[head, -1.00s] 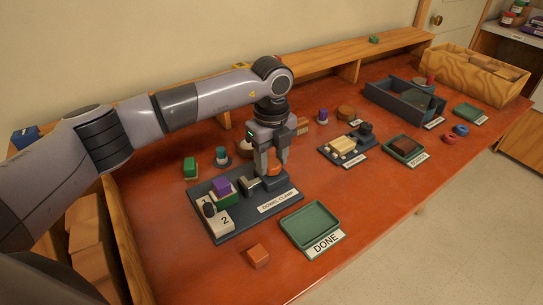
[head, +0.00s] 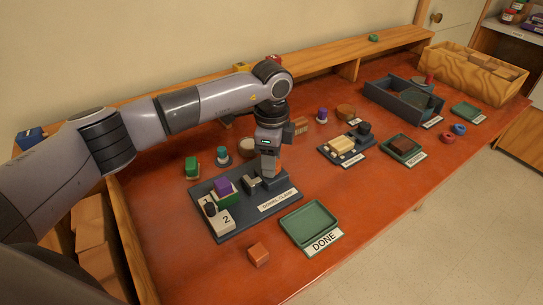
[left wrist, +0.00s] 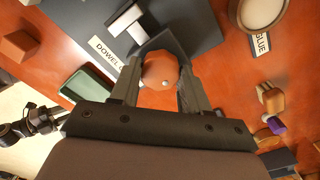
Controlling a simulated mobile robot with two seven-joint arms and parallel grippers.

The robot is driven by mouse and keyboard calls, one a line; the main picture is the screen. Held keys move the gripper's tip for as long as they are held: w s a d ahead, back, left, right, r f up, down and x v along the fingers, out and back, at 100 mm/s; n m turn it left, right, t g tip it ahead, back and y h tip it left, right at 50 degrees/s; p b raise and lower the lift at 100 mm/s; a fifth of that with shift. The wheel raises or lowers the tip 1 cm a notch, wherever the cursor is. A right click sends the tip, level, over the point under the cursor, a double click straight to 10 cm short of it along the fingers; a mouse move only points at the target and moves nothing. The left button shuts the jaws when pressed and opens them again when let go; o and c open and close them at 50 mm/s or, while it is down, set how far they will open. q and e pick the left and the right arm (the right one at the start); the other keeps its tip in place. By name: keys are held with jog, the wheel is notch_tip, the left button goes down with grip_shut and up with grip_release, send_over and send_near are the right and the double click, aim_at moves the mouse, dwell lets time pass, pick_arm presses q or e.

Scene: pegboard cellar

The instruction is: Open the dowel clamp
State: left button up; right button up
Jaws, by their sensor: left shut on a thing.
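The dowel clamp (head: 232,229) is a dark grey base with a label, a metal jaw part and a dark upright block. A pale block marked 2 (head: 222,222) carries dark pegs at the base's left end. My left gripper (head: 267,168) points down over the clamp's right end. In the left wrist view its fingers are shut on the clamp's orange knob (left wrist: 160,69). The knob is hardly visible in the head view. My right gripper is not in view.
A green DONE tray (head: 311,226) and an orange block (head: 258,254) lie in front of the clamp. A green block (head: 191,167) and a small round dish with a teal-topped item (head: 222,156) stand behind it. More fixtures and trays stand right; the table's front middle is clear.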

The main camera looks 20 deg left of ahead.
pick_arm(q)
jog(key=shift+r, duration=0.1)
dwell(0.3)
jog(key=o, duration=1.1)
jog(key=shift+c, duration=0.2)
jog(key=shift+r+b, duration=0.5)
jog(key=shift+r, duration=3.05)
